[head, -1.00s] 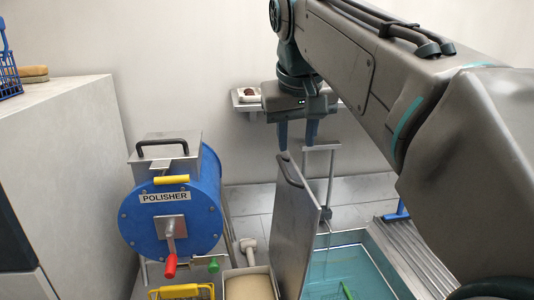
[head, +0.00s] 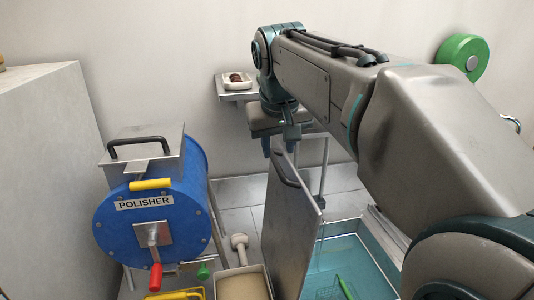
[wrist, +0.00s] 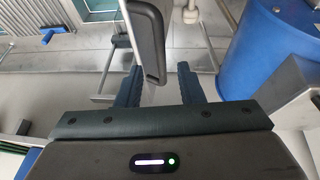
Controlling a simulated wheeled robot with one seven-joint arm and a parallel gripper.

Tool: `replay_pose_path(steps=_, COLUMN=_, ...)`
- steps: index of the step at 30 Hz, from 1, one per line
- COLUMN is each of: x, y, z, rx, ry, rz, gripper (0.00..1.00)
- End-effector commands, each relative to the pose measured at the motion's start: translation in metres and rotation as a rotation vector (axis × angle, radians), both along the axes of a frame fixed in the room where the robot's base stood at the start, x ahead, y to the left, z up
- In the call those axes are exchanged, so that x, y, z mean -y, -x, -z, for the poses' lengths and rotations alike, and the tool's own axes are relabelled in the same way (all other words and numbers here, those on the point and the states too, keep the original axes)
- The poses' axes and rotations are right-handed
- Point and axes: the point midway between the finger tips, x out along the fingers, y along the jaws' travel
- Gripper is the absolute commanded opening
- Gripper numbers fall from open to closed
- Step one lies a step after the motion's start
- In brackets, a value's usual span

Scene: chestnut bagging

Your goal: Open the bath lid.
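The bath lid (head: 290,235) is a grey metal panel standing nearly upright at the left edge of the bath (head: 358,258), whose blue-green water is uncovered. Its dark handle (head: 284,168) is near the top edge. My gripper (head: 278,150) is just above and behind the handle, pointing down. In the wrist view the two fingers (wrist: 158,86) are spread apart, with the lid's edge (wrist: 147,35) in front of the gap between them. The fingers are not closed on it. I cannot tell whether either finger touches the lid.
A blue polisher (head: 165,215) with a red-knobbed crank stands at the left. A box of tan material (head: 243,283) and a mallet (head: 239,247) are between it and the lid. A wall shelf (head: 236,96) is behind my gripper. A green item (head: 344,287) lies in the bath.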

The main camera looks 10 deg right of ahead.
Motion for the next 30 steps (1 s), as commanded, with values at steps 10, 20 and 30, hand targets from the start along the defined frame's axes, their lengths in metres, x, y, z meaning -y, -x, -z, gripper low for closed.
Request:
replay_pose_path(steps=10, x=0.004, y=-0.017, z=0.040, rx=0.000, ry=0.000, rz=0.000, gripper=0.34)
replay_pose_path(steps=20, x=0.004, y=-0.018, z=0.043, rx=0.001, ry=0.000, rz=0.000, gripper=0.34)
replay_pose_path(steps=30, x=0.004, y=-0.018, z=0.043, rx=0.001, ry=0.000, rz=0.003, gripper=0.00)
